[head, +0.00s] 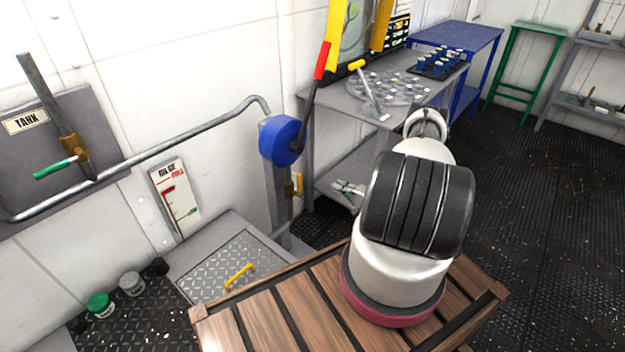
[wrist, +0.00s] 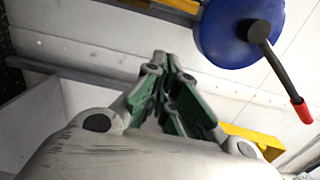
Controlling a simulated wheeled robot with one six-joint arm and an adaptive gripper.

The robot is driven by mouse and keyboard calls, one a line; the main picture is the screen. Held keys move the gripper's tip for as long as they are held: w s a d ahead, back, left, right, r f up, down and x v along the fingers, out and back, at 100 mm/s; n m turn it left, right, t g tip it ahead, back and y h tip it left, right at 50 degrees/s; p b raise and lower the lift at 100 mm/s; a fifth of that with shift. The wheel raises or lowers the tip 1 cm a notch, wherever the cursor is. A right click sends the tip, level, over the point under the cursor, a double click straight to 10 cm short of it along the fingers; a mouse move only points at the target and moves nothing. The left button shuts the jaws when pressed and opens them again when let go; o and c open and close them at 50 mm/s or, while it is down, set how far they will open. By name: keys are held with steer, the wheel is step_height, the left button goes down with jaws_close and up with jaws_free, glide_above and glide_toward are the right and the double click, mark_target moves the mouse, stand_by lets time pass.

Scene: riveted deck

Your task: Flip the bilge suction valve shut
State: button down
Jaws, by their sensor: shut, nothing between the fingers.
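In the head view, a brass valve (head: 74,148) with a green-gripped lever (head: 55,168) sits on the grey pipe below a TANK sign (head: 25,121). The lever points left, across the upright pipe. A second small brass fitting with a yellow part (head: 294,186) sits on the post below a round blue body (head: 281,141). I cannot tell for certain which is the bilge suction valve. A placard headed BILGE (head: 176,198) with red and green marks hangs between them. My gripper (wrist: 172,62) is shut and empty in the wrist view, left of the blue body (wrist: 232,30), apart from it.
A black lever with a red grip (head: 320,62) rises from the blue body. A grey bench (head: 345,108) with a clear disc and tools stands behind. A floor hatch with a yellow handle (head: 240,276) lies below. Open deck (head: 540,210) is at right.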

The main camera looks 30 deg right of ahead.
mark_target(299, 185)
steer(key=shift+a, duration=0.1)
stand_by(0.3)
steer(key=w+a, duration=0.7)
steer(key=w, duration=0.1)
steer(key=shift+w+a, duration=0.3)
steer(key=shift+a, duration=0.1)
steer(key=shift+n, duration=0.3)
steer(key=shift+s+a+r+n, duration=0.1)
steer(key=shift+a+r+n, duration=0.1)
steer(key=shift+n, duration=0.1)
